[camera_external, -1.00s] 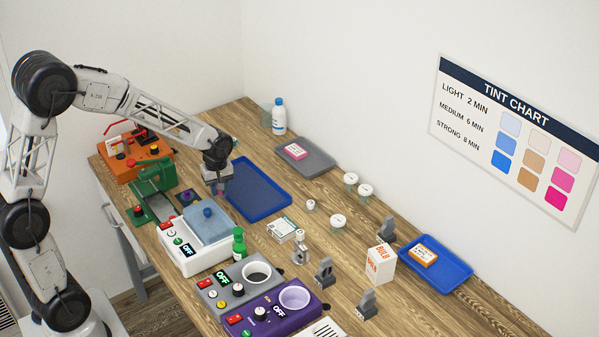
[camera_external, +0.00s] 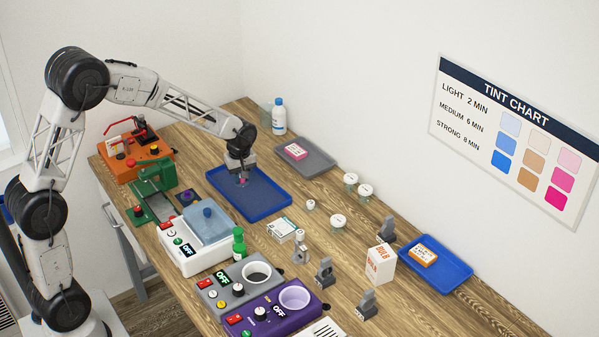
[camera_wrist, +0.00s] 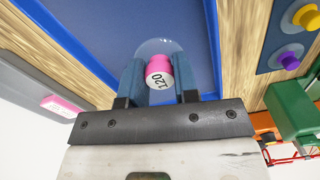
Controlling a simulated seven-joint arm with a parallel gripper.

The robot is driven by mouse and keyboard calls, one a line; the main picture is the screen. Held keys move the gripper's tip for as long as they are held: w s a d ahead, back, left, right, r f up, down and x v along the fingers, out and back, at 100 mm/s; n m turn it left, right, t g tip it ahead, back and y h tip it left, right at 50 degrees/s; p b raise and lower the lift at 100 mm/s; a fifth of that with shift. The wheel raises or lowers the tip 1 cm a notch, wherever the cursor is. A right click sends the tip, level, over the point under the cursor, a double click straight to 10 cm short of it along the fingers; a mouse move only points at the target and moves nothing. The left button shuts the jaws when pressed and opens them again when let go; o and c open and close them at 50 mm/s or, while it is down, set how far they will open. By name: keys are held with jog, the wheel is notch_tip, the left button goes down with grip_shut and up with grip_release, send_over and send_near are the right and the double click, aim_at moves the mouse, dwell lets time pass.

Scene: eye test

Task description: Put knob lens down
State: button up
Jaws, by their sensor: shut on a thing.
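My gripper (camera_external: 242,181) is over the left blue tray (camera_external: 270,204) in the external view. In the wrist view its two fingers (camera_wrist: 159,82) are shut on the pink knob of the knob lens (camera_wrist: 158,68), marked "120". The clear round lens disc (camera_wrist: 160,46) shows beyond the fingers, over the bare floor of the blue tray (camera_wrist: 90,30). Only a small pink part of the knob lens shows in the external view. I cannot tell how far the lens is above the tray floor.
A grey tray (camera_external: 316,163) with a pink box (camera_external: 296,151) lies behind the blue tray. A green machine (camera_external: 157,178) and a white bath unit (camera_external: 186,250) stand to its left and front. Small lidded jars (camera_external: 351,178) stand to the right. The blue tray looks empty.

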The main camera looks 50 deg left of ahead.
send_over(256, 184)
jog(key=shift+f, duration=0.3)
jog(key=shift+f, duration=0.1)
dwell(0.3)
jog(key=shift+f, duration=1.65)
jog(key=shift+f, duration=0.15)
jog(key=o, duration=0.6)
jog(key=shift+r, duration=6.15)
